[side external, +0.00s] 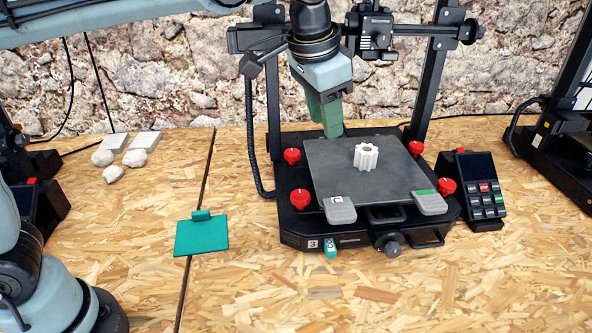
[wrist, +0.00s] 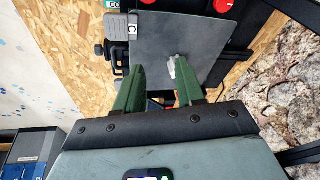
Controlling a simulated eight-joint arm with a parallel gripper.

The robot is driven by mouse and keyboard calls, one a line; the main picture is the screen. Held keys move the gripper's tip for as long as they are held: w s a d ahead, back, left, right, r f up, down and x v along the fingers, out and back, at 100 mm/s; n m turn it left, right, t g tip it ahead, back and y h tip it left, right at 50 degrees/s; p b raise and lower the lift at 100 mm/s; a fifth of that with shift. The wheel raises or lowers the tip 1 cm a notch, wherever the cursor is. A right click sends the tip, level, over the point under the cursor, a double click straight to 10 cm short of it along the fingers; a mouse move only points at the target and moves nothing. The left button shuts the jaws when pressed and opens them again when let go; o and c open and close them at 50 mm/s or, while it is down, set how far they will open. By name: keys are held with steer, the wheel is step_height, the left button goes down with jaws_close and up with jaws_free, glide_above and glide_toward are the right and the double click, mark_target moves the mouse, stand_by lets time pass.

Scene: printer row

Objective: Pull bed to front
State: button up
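The printer's dark grey bed (side external: 325,165) lies flat on the black printer base marked 3. A white gear-like part (side external: 366,156) stands upright on it. My gripper (side external: 332,130) points down at the bed's back edge, behind and left of the white part. In the wrist view my gripper's (wrist: 157,64) green fingers are apart, with the bed (wrist: 160,38) showing beyond and between the tips. Whether a finger touches the bed is unclear. The white part is partly hidden by a finger there.
Red knobs (side external: 300,198) stand around the bed. The black frame's uprights (side external: 424,75) and the print head (side external: 376,32) are close to my wrist. A control panel (side external: 474,190) stands right of the printer, a teal plate (side external: 202,237) left. The board in front is clear.

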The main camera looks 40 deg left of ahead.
steer(key=w+d+m+g, duration=0.1)
steer(key=w+d+m, duration=0.1)
steer(key=d, duration=0.6)
steer(key=m+y, duration=0.1)
glide_toward(390, 219)
steer(key=shift+g, duration=0.4)
steer(key=f, duration=0.2)
steer(key=w+f, duration=0.1)
steer(key=f, duration=0.4)
steer(key=shift+w+a+f, duration=0.3)
steer(key=shift+w+a, duration=0.05)
steer(key=shift+a, duration=0.05)
steer(key=shift+c, duration=0.3)
jaws_close()
